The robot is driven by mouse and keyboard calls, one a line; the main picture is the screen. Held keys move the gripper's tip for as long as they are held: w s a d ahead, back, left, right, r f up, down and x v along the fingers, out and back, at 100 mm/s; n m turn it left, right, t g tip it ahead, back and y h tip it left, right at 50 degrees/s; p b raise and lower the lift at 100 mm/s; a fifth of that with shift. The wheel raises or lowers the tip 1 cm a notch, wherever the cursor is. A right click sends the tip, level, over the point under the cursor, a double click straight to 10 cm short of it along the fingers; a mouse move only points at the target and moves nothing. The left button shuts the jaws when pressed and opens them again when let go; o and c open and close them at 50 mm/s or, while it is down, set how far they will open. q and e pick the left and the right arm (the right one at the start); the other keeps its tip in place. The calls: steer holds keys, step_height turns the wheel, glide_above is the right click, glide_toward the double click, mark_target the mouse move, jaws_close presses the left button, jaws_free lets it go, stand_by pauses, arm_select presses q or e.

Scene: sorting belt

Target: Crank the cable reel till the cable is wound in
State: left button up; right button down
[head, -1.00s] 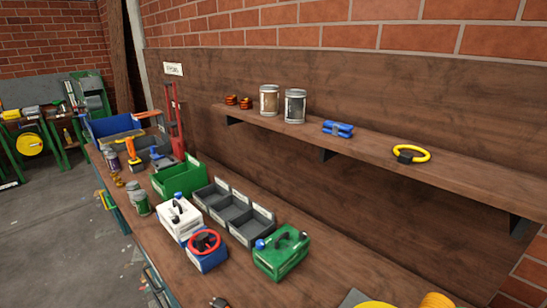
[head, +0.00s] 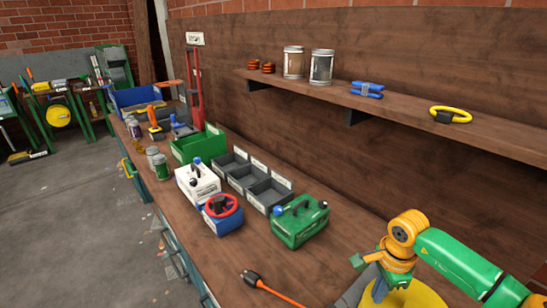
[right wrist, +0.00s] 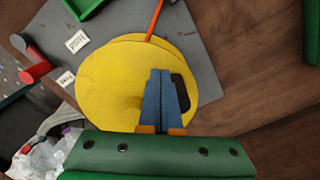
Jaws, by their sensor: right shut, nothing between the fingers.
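The cable reel shows as a large yellow disc (right wrist: 110,82) on a grey plate (right wrist: 200,50) in the right wrist view. Part of it shows at the bottom of the head view (head: 418,296), behind my right arm. An orange cable (right wrist: 154,18) leaves the reel, and its black plug (head: 251,277) lies on the bench in the head view. My right gripper (right wrist: 160,72) is shut and empty, over the disc beside a black part (right wrist: 180,92); contact cannot be told. A grey arm with a red knob (right wrist: 36,71) is at the left. My left gripper is out of view.
A green canister (head: 300,224), a blue box with a red wheel (head: 222,222) and a white canister (head: 197,184) stand on the bench, near grey bins (head: 268,192). A shelf (head: 415,110) runs along the back wall. Bare bench lies around the plug.

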steer(key=shift+w+p, duration=0.1)
steer(key=shift+p, duration=0.35)
steer(key=shift+s, duration=0.2)
steer(key=shift+s+a+p, duration=0.15)
steer(key=shift+s+p, duration=0.5)
steer(key=shift+s, duration=0.15)
arm_select(q)
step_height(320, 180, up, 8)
steer(key=p, duration=0.6)
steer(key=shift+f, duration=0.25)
arm_select(e)
step_height(320, 180, up, 9)
